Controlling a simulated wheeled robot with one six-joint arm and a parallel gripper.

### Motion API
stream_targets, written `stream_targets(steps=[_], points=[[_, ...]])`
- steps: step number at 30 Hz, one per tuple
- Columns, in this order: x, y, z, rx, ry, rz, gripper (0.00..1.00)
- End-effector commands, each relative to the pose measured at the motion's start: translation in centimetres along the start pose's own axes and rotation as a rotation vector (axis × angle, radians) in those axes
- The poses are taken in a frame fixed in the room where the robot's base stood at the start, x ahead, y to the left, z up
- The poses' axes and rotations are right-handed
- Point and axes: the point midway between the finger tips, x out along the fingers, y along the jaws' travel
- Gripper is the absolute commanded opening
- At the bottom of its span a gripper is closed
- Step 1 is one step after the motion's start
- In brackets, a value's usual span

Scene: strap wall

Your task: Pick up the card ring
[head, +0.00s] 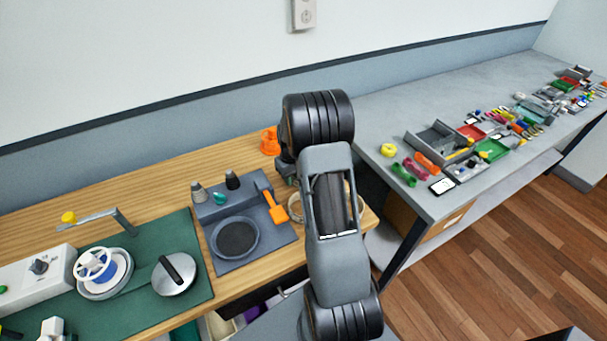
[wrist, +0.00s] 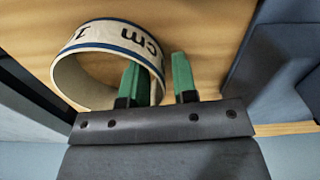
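The card ring (wrist: 68,78) is a cream band with blue edges and dark "cm" lettering, in the upper left of the wrist view. In the head view a part of the ring (head: 295,208) shows at the wooden bench's right end, mostly hidden behind my arm. My gripper (wrist: 160,78) has two green fingertips spread apart. The left finger appears inside the ring and the right one outside, with the ring's wall between them. A gap shows between the wall and the right finger.
Left of the ring stands a grey tray (head: 262,252) with an orange scoop (head: 275,208) and a round dish. An orange object (head: 269,141) is behind my arm. The grey bench (head: 395,118) at right holds many small items. Wooden bench (head: 150,182) is bare at the back.

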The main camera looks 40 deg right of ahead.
Motion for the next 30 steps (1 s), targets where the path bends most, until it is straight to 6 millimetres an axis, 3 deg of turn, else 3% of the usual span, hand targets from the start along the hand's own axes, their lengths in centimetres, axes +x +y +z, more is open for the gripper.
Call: stream_targets(steps=[8, 23, 30], points=[[0.0, 0.0, 0.0, 0.000, 0.000, 0.000, 0.00], [-0.4, 0.0, 0.0, 0.000, 0.002, 0.001, 0.00], [-3.6, 0.1, 0.3, 0.001, 0.004, 0.002, 0.00]])
